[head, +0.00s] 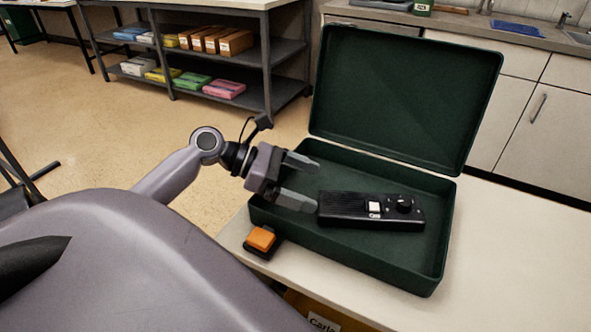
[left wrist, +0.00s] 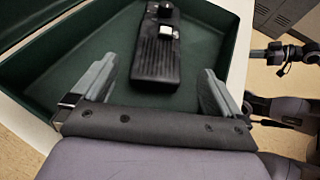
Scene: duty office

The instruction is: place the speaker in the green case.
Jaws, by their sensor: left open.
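The speaker (head: 345,208) is a long black box with a ribbed grille, a white button and a round knob. It lies inside the open green case (head: 352,262), whose lid (head: 405,95) stands up at the back. My left gripper (head: 307,181) is open and empty over the case's left side, close to the speaker's grille end. In the left wrist view the speaker (left wrist: 155,58) lies beyond and between the two spread fingers, with clear gaps on both sides. Part of what seems to be my right arm shows at that view's right edge; its fingers cannot be made out.
A black block with an orange top (head: 261,239) sits on the pale table (head: 500,260) by the case's front left corner. The table right of the case is clear. Shelves (head: 240,88) with boxes and a counter (head: 465,22) with cabinets stand behind.

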